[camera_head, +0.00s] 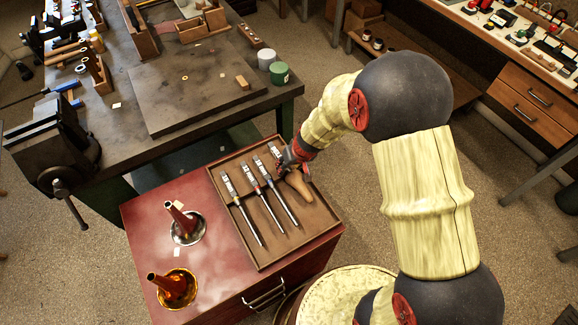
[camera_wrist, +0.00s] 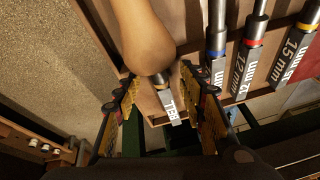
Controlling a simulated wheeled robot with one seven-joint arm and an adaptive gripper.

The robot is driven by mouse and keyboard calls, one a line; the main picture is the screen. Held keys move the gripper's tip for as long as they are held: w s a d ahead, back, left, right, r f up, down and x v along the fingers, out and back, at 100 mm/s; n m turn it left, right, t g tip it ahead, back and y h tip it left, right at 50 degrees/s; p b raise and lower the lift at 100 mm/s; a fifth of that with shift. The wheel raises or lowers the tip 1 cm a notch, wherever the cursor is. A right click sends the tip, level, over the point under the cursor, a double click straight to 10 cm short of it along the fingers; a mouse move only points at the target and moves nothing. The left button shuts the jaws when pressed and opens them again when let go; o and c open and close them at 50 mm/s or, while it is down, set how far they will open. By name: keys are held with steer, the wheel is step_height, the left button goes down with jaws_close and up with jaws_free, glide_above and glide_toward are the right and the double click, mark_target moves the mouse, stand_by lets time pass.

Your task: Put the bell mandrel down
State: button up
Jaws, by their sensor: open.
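The bell mandrel (camera_head: 298,184), a tan bulb-shaped body with a short shank and a grey tagged end, lies at the right side of the brown tray (camera_head: 262,262) on the red cabinet. In the wrist view, the bell mandrel (camera_wrist: 146,38) points its wide body away and its tagged end lies between my fingers. My gripper (camera_head: 288,160) is at that tagged end. In the wrist view, my gripper (camera_wrist: 162,108) is open, with a finger on each side of the tag and visible gaps. The arm hides part of the mandrel's tagged end in the head view.
Three slim steel mandrels (camera_head: 264,188) with grey tags lie beside it in the tray. A dark workbench (camera_head: 130,140) with a vise (camera_head: 50,140) adjoins the cabinet behind.

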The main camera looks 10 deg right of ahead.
steer(key=shift+r+p, duration=0.4)
steer(key=shift+r, duration=0.1)
steer(key=s+d+r+p, duration=0.1)
steer(key=s+d+r, duration=0.15)
steer(key=r, duration=0.75)
steer(key=s+d+r+t+p, duration=0.15)
steer(key=s+r, duration=0.25)
steer(key=r, duration=0.5)
steer(key=s+d+r+p, duration=0.1)
steer(key=s+r, duration=0.3)
steer(key=r, duration=0.6)
steer(key=s+d+r+m+h, duration=0.1)
steer(key=s+d+r, duration=0.2)
steer(key=s+r, duration=0.2)
steer(key=s+d+r+h, duration=0.1)
steer(key=s+d+r, duration=0.2)
steer(key=s, duration=0.7)
steer(key=shift+r+m+t, duration=0.35)
steer(key=shift+r+m, duration=0.05)
steer(key=shift+r, duration=0.5)
steer(key=shift+w, duration=0.1)
